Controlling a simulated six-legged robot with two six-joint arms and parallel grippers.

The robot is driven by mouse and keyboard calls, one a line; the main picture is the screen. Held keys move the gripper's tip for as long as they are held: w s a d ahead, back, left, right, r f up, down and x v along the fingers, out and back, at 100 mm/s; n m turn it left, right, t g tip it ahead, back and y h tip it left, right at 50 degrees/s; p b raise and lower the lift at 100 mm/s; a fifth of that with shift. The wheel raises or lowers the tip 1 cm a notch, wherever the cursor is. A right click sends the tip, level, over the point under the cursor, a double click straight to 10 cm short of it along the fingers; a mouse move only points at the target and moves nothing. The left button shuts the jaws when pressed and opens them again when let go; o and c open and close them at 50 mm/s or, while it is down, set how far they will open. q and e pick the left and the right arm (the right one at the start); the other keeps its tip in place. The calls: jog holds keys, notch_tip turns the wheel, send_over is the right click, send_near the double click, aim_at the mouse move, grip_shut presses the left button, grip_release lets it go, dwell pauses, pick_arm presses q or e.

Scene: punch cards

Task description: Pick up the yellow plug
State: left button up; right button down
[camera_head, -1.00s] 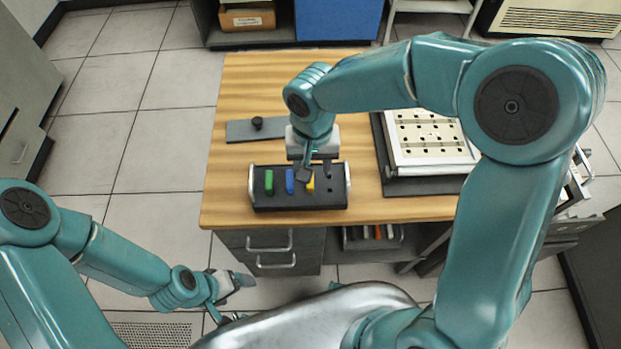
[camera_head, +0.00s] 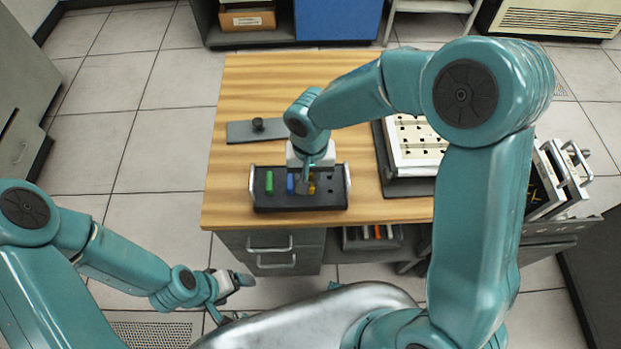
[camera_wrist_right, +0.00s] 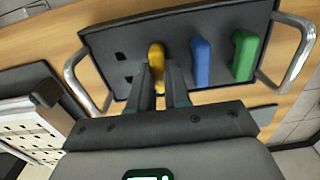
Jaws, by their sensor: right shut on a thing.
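The yellow plug (camera_head: 312,186) stands in the dark tray (camera_head: 330,201) at the front of the wooden table. My right gripper (camera_head: 303,188) reaches down over it. In the right wrist view the plug (camera_wrist_right: 156,54) is between the two fingers of the gripper (camera_wrist_right: 159,76), which are shut on it. Its lower part is hidden by the fingers. The blue plug (camera_wrist_right: 201,62) stands just beside the right finger, with the green plug (camera_wrist_right: 243,55) beyond it. My left gripper (camera_head: 240,298) is open and empty, low in front of the table.
The tray has metal handles (camera_wrist_right: 293,62) at both ends and empty slots beside the yellow plug. A grey plate with a black knob (camera_head: 257,125) lies behind it. A white panel with dark holes (camera_head: 415,142) stands to the right.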

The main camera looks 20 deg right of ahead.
notch_tip(320, 180, up, 20)
notch_tip(320, 180, up, 5)
jog(key=p, duration=0.5)
send_over(310, 179)
dwell(0.5)
jog(key=shift+w, duration=0.1)
